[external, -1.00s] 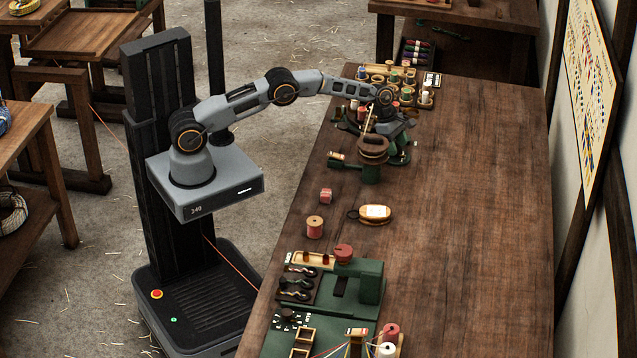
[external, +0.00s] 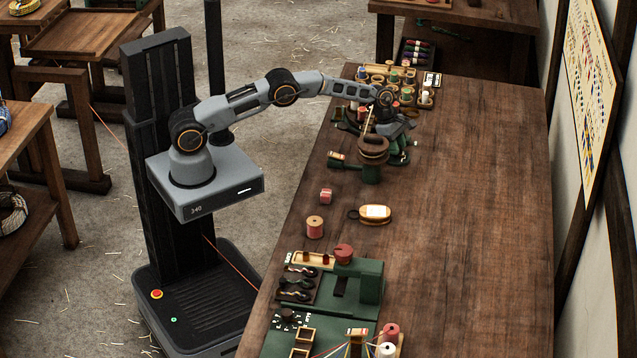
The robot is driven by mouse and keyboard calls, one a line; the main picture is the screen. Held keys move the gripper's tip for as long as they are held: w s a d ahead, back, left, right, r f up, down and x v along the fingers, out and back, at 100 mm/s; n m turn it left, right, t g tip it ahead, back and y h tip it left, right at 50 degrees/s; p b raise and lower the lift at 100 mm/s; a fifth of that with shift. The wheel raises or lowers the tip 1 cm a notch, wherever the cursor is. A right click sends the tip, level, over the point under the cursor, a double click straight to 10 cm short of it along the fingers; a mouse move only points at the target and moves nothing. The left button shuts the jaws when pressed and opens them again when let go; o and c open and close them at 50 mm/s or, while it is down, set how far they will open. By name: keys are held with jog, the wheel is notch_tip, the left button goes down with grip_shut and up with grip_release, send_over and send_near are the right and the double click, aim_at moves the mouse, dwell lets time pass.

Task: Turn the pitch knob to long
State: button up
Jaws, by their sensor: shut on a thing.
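My gripper (external: 392,122) is at the far end of the bench, pointing down, just behind a green stand (external: 371,173) with a round brown wooden top. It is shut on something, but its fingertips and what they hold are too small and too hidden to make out. A dark knob (external: 288,315) with white marks around it sits on the green machine (external: 369,284) at the near end, well away from my gripper. The marks are too small to read, and I cannot tell whether this is the pitch knob or where it points.
The bench (external: 470,200) is clear along its right side. A pink spool (external: 315,227), a small red-pink block (external: 326,196) and a wooden shuttle-like piece (external: 376,214) lie mid-bench. A rack of thread spools (external: 410,77) stands behind my gripper.

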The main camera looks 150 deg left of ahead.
jog(key=n+y+p, duration=0.1)
jog(key=n, duration=0.2)
jog(key=shift+r+n+g, duration=0.1)
jog(key=shift+n+g, duration=0.2)
jog(key=shift+n, duration=0.1)
jog(key=shift+n+g+y+p, duration=0.3)
jog(key=shift+n+g+y, duration=0.25)
jog(key=shift+n, duration=1.15)
jog(key=o, duration=0.9)
jog(key=shift+d, duration=0.1)
jog(key=b+v, duration=0.1)
jog(key=v, duration=1.2)
jog(key=shift+d+r+b, duration=0.1)
jog(key=shift+r+b, duration=0.2)
jog(key=shift+b, duration=0.05)
